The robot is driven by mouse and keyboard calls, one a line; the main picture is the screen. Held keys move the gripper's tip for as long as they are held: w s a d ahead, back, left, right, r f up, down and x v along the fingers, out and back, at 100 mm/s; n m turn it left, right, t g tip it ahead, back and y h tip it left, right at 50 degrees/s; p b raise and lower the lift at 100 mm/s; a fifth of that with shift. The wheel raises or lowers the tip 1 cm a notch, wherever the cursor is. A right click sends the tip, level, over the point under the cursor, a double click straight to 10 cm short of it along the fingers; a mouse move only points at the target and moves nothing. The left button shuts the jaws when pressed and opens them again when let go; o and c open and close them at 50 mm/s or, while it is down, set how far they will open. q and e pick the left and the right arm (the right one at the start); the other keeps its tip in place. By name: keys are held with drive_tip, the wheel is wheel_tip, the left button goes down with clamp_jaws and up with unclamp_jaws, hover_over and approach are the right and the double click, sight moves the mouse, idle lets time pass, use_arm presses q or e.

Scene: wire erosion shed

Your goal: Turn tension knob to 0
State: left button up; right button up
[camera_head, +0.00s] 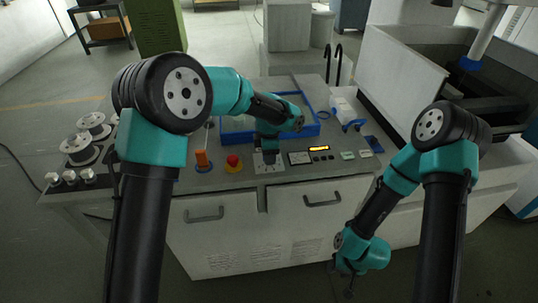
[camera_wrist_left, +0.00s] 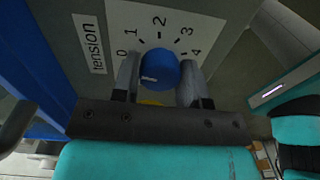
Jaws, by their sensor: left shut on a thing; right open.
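The blue tension knob (camera_wrist_left: 160,68) sits on a white dial plate (camera_wrist_left: 115,18) marked "tension" and 0 to 4. Its white pointer line faces left and slightly down in the left wrist view, on the 0 side of the scale. My left gripper (camera_wrist_left: 158,82) has one finger on each side of the knob and is shut on it. In the head view my left gripper (camera_head: 268,157) is over the dial plate (camera_head: 260,169) on the front panel and hides the knob. My right gripper (camera_head: 347,284) hangs open and empty in front of the cabinet, low on the right.
A blue-framed tray (camera_head: 236,137) lies behind. Wire spools (camera_head: 78,146) stand at the far left.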

use_arm(q)
drive_tip(key=shift+n, duration=0.9)
drive_tip(key=o, duration=0.9)
drive_tip(key=shift+r, duration=0.1)
drive_tip(key=r, duration=1.7)
drive_tip(key=shift+w+a+r, duration=0.1)
drive_tip(key=shift+w+r, duration=0.05)
drive_tip(key=shift+w, duration=0.1)
